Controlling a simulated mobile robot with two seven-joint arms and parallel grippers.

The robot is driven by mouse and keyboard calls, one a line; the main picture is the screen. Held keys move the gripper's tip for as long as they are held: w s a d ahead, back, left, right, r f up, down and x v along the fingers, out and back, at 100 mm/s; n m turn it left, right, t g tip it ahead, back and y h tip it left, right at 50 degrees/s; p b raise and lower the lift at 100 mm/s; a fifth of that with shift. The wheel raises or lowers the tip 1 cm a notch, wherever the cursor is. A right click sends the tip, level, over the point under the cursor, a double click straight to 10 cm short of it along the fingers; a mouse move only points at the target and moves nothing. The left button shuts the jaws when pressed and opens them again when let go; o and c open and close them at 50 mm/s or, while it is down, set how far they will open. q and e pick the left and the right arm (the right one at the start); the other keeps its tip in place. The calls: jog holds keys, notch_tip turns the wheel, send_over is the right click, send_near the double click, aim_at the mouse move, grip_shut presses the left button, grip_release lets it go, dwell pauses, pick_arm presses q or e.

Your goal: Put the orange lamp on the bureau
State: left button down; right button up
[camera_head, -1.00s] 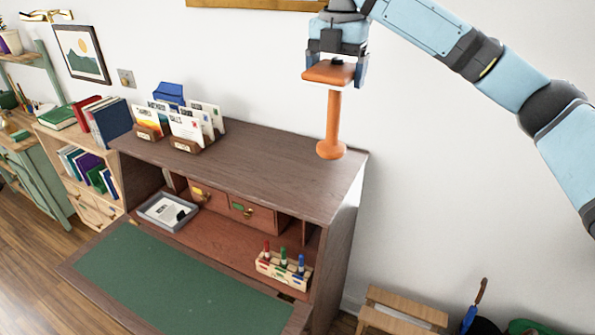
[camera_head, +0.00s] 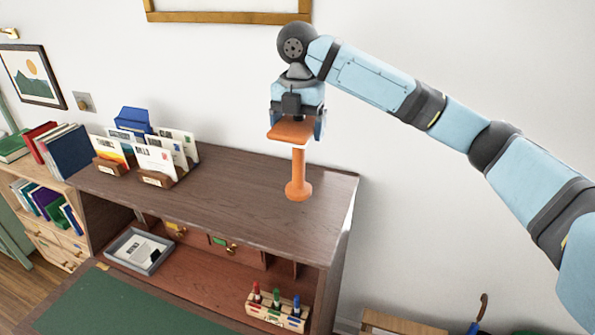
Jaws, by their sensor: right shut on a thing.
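The orange lamp (camera_head: 298,170) is upright, with a flat square head, a thin stem and a round base. Its base is over the right part of the top of the bureau (camera_head: 240,185), and it looks at or very close to the surface; I cannot tell if it touches. My right gripper (camera_head: 296,122) comes from above and is shut on the lamp's head. The bureau is dark wood with an open front and a green writing flap. My left gripper is not in view.
Letter holders with cards (camera_head: 150,160) and a blue box (camera_head: 133,119) stand on the bureau's left part. A grey tray (camera_head: 138,250) and a marker rack (camera_head: 277,312) sit inside it. The top around the lamp is clear. A wooden frame (camera_head: 228,16) hangs above.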

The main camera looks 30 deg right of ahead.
jog(key=p, duration=0.2)
send_over(298, 188)
jog(key=f, duration=0.9)
jog(key=shift+w+d+f, duration=0.2)
jog(key=shift+w, duration=0.2)
jog(key=shift+f, duration=0.4)
jog(key=shift+f, duration=0.15)
jog(key=o, duration=1.2)
